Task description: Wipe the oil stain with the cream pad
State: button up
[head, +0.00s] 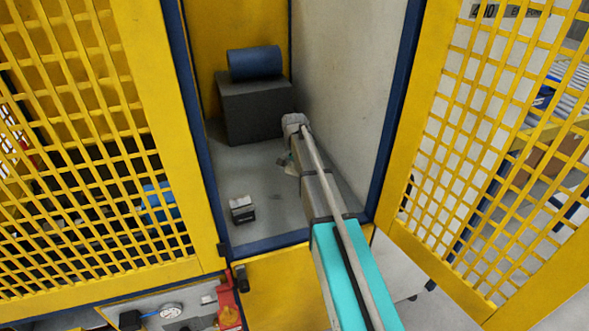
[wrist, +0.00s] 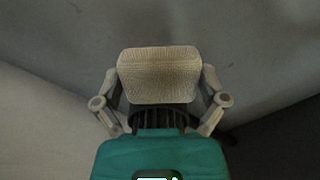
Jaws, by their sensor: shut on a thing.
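In the wrist view the cream pad (wrist: 158,64), a rounded block with a woven-looking face, sits between the two fingers of my gripper (wrist: 160,80). The gripper is shut on it, one finger against each side. A faint dark smudge (head: 275,196) on the cabinet floor may be the oil stain; I cannot be sure. I cannot tell whether the pad touches the floor.
A dark grey box (head: 254,110) stands at the back with a blue cylinder (head: 255,63) on top. A small block with a pale top and dark base (head: 242,209) sits at the front left. The pale wall (head: 345,80) is close on the right. Yellow mesh doors (head: 480,150) flank the opening.

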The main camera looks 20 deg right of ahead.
aim_at(294, 167)
jog(key=shift+r+p, duration=1.5)
jog(key=shift+r, duration=0.05)
jog(key=shift+f, duration=0.1)
notch_tip(294, 167, down, 3)
jog(key=b, duration=0.3)
jog(key=shift+s, duration=0.1)
